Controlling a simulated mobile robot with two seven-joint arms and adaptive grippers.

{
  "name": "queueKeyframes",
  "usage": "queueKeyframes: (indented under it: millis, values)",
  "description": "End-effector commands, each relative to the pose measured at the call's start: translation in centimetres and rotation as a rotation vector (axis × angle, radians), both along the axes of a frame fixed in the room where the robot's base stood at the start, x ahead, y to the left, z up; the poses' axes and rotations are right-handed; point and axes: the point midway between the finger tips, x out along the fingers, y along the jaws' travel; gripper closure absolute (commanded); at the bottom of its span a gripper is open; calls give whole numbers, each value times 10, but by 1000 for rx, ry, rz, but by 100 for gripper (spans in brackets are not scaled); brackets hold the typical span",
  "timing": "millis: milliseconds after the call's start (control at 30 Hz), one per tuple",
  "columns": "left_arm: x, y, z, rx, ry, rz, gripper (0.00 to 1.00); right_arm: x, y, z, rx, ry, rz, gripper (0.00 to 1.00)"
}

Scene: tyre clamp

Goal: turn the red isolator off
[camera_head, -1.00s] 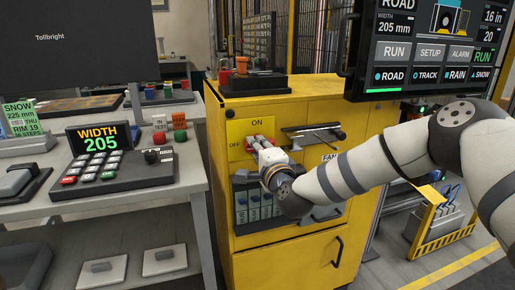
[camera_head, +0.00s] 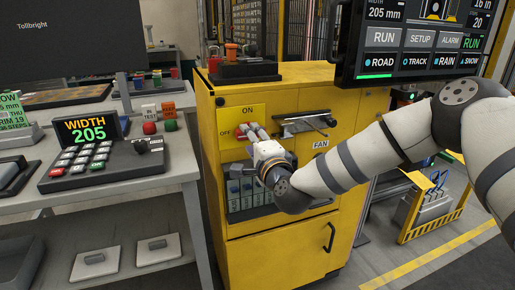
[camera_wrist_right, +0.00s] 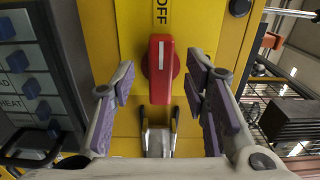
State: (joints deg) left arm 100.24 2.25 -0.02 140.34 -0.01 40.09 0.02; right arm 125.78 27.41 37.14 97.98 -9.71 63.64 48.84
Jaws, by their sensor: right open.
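The red isolator (camera_wrist_right: 161,62) sits on a yellow plate (camera_head: 232,119) on the front of a yellow cabinet. The plate reads ON at the top and OFF at the left. In the right wrist view the handle's white mark lies along the line to the OFF label (camera_wrist_right: 161,12). My right gripper (camera_head: 254,134) is in front of the isolator and partly hides it in the head view. In the right wrist view its purple-padded fingers (camera_wrist_right: 160,78) are open, one each side of the handle, with gaps showing. My left gripper is out of view.
A bar handle (camera_head: 304,124) and FAN label are right of the isolator. Blue-tipped switches (camera_head: 240,187) are below it. A control screen (camera_head: 420,40) hangs at upper right, above my right arm. A bench with a keypad (camera_head: 105,160) stands at left.

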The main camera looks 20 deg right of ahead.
Motion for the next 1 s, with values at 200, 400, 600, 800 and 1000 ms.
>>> queueKeyframes:
  millis: [200, 400, 600, 800, 1000]
  values:
    - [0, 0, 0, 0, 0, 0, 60, -60, -2, 0, 0, 2, 2, 58]
    - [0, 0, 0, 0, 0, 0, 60, -89, -4, 0, -1, 0, 0, 58]
    - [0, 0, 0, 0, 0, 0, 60, -93, -4, 0, -2, -1, -1, 58]
    - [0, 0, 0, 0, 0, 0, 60, -93, -3, 0, -2, -1, -1, 58]
    - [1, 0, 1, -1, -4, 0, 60, -110, 14, -47, -102, 123, 68, 58]
